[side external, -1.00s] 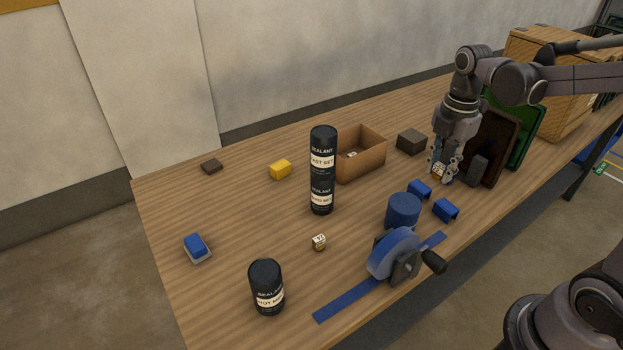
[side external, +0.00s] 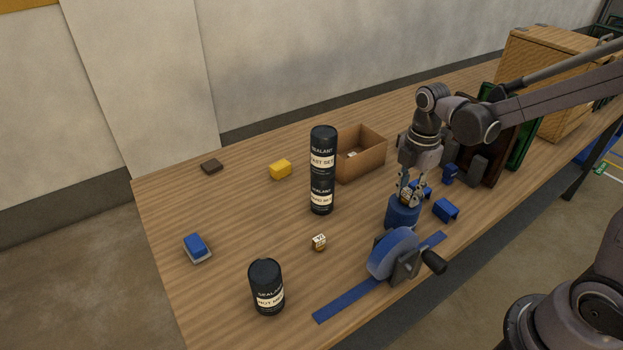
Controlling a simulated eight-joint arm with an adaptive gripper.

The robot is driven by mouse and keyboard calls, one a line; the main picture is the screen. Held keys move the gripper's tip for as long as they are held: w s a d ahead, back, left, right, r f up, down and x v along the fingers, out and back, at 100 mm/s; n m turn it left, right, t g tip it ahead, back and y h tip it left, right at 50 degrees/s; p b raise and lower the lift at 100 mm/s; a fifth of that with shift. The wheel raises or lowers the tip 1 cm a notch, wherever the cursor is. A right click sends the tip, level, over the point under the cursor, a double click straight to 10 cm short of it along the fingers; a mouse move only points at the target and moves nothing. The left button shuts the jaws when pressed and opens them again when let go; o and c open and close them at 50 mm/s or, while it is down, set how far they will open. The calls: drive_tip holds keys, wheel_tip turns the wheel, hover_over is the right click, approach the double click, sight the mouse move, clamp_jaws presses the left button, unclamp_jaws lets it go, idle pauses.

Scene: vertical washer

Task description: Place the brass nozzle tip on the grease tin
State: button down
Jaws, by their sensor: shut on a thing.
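My gripper (side external: 408,197) points down over the blue round tin (side external: 402,216), which I take to be the grease tin. It is shut on a small brass-coloured piece with a pale label, the brass nozzle tip (side external: 407,197). The fingers partly hide the piece. It is right at the tin's top; I cannot tell whether it touches. A similar small brass piece with a white label (side external: 319,242) stands on the table left of the tin.
A blue crank device (side external: 393,254) stands just in front of the tin. Blue brackets (side external: 446,210) lie to its right. Two stacked sealant cans (side external: 322,170), an open cardboard box (side external: 362,160) and another can (side external: 266,287) stand left.

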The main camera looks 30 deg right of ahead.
drive_tip(key=shift+f, duration=0.15)
drive_tip(key=c, duration=1.1)
unclamp_jaws()
wheel_tip(320, 180, up, 12)
drive_tip(key=m+t, duration=0.4)
drive_tip(key=m, duration=0.5)
approach(410, 190)
drive_tip(key=s+a+r, duration=0.1)
drive_tip(key=a+r, duration=0.1)
drive_tip(key=a, duration=0.1)
drive_tip(key=s+m+t, duration=0.1)
drive_tip(key=m, duration=0.2)
drive_tip(key=s+f+m+t, duration=0.1)
drive_tip(key=m, duration=0.2)
drive_tip(key=s+a+f+m+t, duration=0.1)
drive_tip(key=m, duration=0.2)
drive_tip(key=shift+s+f, duration=0.15)
drive_tip(key=shift+f, duration=0.05)
drive_tip(key=shift+o, duration=0.3)
